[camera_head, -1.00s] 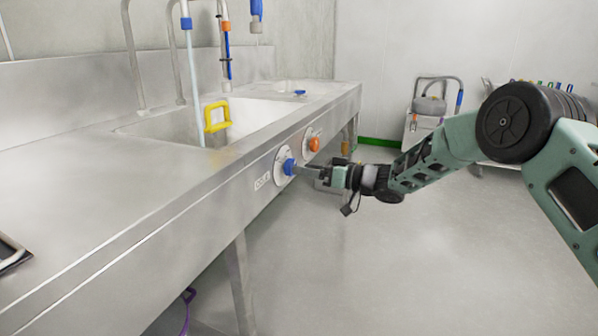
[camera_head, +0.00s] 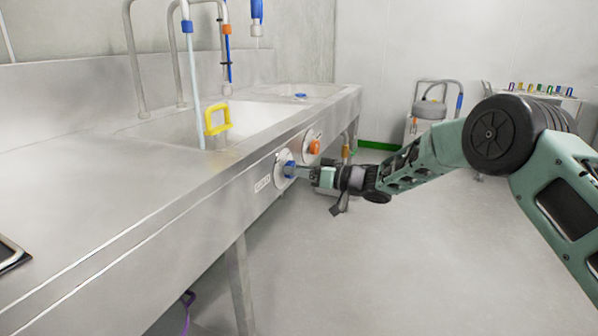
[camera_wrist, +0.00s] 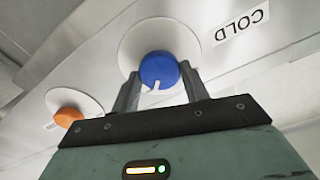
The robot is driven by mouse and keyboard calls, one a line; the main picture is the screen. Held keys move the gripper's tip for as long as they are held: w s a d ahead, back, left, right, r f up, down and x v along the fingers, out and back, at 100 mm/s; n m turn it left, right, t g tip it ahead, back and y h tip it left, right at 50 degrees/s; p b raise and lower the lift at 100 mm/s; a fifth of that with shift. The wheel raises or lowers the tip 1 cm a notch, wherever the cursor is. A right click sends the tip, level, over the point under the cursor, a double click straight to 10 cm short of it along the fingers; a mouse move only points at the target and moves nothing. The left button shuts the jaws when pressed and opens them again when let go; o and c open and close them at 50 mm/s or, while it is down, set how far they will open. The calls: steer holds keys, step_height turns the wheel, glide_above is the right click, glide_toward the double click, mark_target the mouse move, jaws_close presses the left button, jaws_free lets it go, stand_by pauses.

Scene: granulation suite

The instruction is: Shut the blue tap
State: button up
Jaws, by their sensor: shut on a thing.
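The blue tap (camera_head: 289,168) is a round knob on a pale disc on the sink's front panel, beside a label that reads COLD. In the wrist view the blue tap (camera_wrist: 158,70) has a white pointer mark on its lower edge. My gripper (camera_head: 297,170) is at the knob, and in the wrist view its two fingers (camera_wrist: 160,90) stand on either side of it, shut on it. Water runs in a pale stream from the spout with the blue collar (camera_head: 187,26) into the basin.
An orange tap (camera_head: 314,147) sits on the same panel just beyond the blue one; it also shows in the wrist view (camera_wrist: 68,117). The floor to the right is open, with a cart (camera_head: 425,112) at the back.

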steer(key=shift+s+f+n+b, duration=0.1)
steer(key=shift+n+b, duration=2.05)
steer(key=shift+n, duration=2.3)
steer(key=shift+f+n+b, duration=0.1)
steer(key=shift+n+b, duration=2)
steer(key=shift+n, duration=2.35)
steer(key=o, duration=1)
steer(key=shift+r, duration=0.1)
steer(key=p+v, duration=0.3)
steer(key=v, duration=1.4)
steer(key=shift+d, duration=0.25)
steer(key=shift+s, duration=0.1)
